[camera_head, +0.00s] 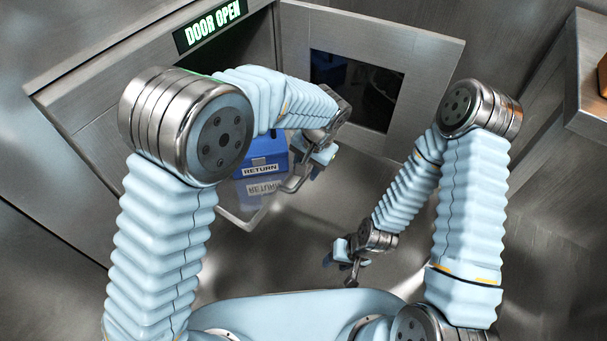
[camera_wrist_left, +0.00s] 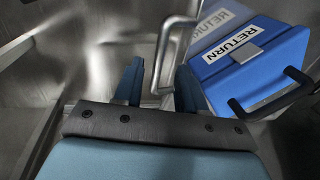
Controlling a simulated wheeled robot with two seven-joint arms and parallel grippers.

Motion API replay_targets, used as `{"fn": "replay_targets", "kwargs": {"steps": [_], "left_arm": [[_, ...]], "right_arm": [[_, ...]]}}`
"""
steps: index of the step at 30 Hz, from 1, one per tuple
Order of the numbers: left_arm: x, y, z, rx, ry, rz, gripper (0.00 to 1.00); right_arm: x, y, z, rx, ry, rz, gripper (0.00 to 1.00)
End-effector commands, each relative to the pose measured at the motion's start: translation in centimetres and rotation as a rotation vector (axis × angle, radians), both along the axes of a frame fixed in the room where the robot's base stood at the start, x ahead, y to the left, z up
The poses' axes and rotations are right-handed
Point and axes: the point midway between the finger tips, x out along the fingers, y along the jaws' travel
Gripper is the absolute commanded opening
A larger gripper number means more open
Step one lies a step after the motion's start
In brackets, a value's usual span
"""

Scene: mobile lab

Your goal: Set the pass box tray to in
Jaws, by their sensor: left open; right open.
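The pass box tray (camera_head: 243,212) is a shiny metal sheet that juts out of the open pass box (camera_head: 100,135). A blue case labelled RETURN (camera_head: 270,152) stands on it, and its label mirrors in the tray. The tray's metal bar handle (camera_head: 297,180) is at its front. My left gripper (camera_head: 316,165) is partly hidden, close to the handle. In the left wrist view my left gripper (camera_wrist_left: 158,88) is open, and the handle (camera_wrist_left: 163,55) shows between its fingers; I cannot tell if they touch. My right gripper (camera_head: 340,270) is open and empty, low and away from the tray.
The pass box door (camera_head: 430,45) stands swung open to the right, with a dark window. A lit sign (camera_head: 211,27) reads DOOR OPEN. The blue case also shows in the left wrist view (camera_wrist_left: 262,75), with a dark handle. A metal ledge (camera_head: 590,100) is at the far right.

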Motion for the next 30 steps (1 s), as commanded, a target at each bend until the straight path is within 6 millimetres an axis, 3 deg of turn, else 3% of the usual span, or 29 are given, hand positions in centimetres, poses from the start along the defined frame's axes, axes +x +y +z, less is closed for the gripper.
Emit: {"fn": "replay_targets", "kwargs": {"steps": [6,18,26,30], "left_arm": [[0.4,0.6,-3.3,0.002,0.001,0.0,0.4],[0.5,0.7,-4.1,0.0,0.0,0.0,0.4],[0.5,0.6,-4.0,-0.001,-0.001,0.0,0.0],[0.5,0.6,-4.0,-0.001,-0.001,0.0,0.0]], "right_arm": [[0.0,-0.1,-0.3,-0.001,0.0,-0.001,0.43],[0.0,-0.1,-0.3,-0.001,0.0,-0.001,0.43],[0.0,-0.1,-0.3,-0.001,0.0,-0.001,0.43],[0.0,-0.1,-0.3,-0.001,0.0,-0.001,0.43]]}}
